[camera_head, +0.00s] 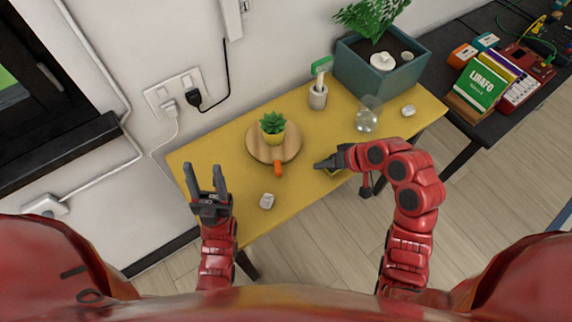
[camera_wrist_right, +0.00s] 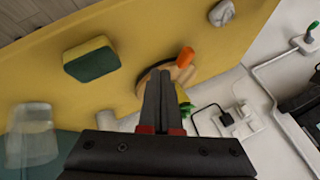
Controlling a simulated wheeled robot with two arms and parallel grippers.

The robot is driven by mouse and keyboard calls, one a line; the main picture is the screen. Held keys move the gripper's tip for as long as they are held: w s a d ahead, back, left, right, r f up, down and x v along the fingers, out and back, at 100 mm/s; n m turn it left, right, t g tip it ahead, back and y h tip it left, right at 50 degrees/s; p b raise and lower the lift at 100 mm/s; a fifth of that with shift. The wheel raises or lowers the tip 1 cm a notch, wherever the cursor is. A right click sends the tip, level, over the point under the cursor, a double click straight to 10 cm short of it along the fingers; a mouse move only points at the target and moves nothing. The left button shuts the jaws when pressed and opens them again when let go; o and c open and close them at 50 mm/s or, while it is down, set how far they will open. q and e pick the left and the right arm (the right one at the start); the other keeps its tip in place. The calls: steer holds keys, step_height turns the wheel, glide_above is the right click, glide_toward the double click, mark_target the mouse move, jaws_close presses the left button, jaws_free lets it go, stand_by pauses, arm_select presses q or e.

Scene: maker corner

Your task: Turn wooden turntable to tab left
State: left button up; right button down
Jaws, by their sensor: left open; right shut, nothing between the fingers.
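The round wooden turntable (camera_head: 256,152) lies on the yellow table with a small potted succulent (camera_head: 272,127) on it. Its orange tab (camera_head: 278,168) points toward the front edge of the table. My right gripper (camera_head: 318,165) is shut and empty, to the right of the turntable and apart from it. In the right wrist view, the shut fingers (camera_wrist_right: 161,88) cover part of the turntable (camera_wrist_right: 188,76), and the orange tab (camera_wrist_right: 185,57) shows beyond them. My left gripper (camera_head: 205,170) is open and empty, left of the turntable near the front left edge.
The yellow table (camera_head: 315,132) also holds a small whitish block (camera_head: 267,201), a cup with a green-headed brush (camera_head: 318,96), a clear glass (camera_head: 366,118) and a teal planter (camera_head: 378,68). A green and yellow sponge (camera_wrist_right: 92,60) lies near my right gripper.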

steer(key=p+x, duration=0.2)
steer(key=x, duration=0.6)
steer(key=shift+a+f+p, duration=0.2)
steer(key=shift+a+p, duration=0.1)
steer(key=shift+a, duration=0.05)
steer(key=shift+s+a+r+p, duration=0.15)
steer(key=shift+a+p, duration=0.25)
steer(key=shift+a, duration=0.2)
steer(key=shift+s+a+r+p, duration=0.1)
steer(key=shift+a+p, duration=0.25)
steer(key=shift+a, duration=0.2)
steer(key=shift+a+f, duration=0.1)
steer(key=shift+a, duration=0.6)
steer(key=shift+d, duration=0.1)
